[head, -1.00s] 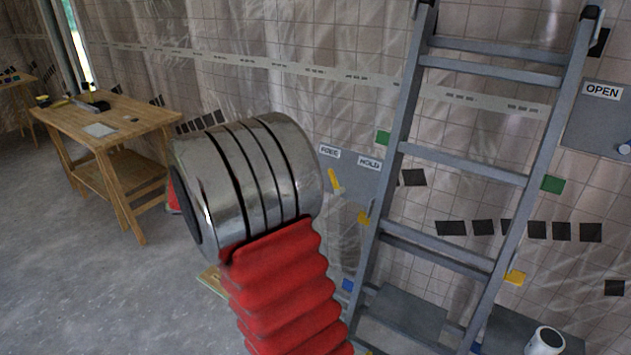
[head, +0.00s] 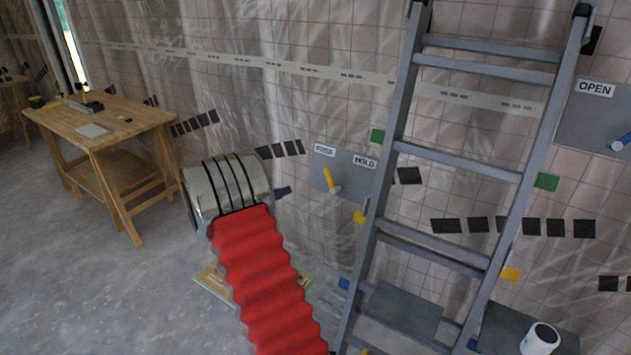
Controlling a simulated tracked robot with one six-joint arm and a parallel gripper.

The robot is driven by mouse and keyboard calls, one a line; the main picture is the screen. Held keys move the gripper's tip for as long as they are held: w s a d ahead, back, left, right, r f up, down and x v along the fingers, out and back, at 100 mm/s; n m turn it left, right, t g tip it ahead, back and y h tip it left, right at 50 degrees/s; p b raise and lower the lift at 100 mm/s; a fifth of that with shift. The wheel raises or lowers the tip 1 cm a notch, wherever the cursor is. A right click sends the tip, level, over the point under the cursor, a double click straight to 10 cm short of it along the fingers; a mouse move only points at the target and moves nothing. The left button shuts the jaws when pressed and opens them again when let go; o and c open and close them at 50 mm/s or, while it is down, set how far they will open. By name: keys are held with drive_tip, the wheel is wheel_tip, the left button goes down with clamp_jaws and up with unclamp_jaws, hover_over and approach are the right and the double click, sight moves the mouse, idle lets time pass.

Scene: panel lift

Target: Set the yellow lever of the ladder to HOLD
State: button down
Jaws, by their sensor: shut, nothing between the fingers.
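The yellow lever (head: 328,179) sits on a grey wall plate (head: 350,186) just left of the ladder (head: 393,150). The plate has a FREE label at its upper left and a HOLD label at its upper right. The lever tilts up and left, toward FREE. The grey metal ladder leans against the wall, and its left rail covers the plate's right edge. My arm, with a metal drum and red bellows, stands left of the plate, apart from the lever in the picture. I cannot make out my gripper; the drum seems to hide it.
Another grey plate (head: 590,120) at the right has an OPEN label and a blue handle (head: 621,143). A white cylinder (head: 541,338) stands on a dark surface at the lower right. A wooden workbench (head: 105,135) stands at the left.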

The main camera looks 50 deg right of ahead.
sight(331, 181)
drive_tip(key=shift+s+d+r, duration=0.1)
drive_tip(key=shift+s+d, duration=0.6)
drive_tip(key=shift+d, duration=1.1)
drive_tip(key=shift+s+d+r, duration=0.15)
drive_tip(key=shift+s+d, duration=0.6)
drive_tip(key=shift+d, duration=1.05)
drive_tip(key=shift+s+d+r, duration=0.1)
drive_tip(key=shift+s+d, duration=0.6)
drive_tip(key=shift+d, duration=1.1)
drive_tip(key=shift+d, duration=0.1)
drive_tip(key=shift+r, duration=0.15)
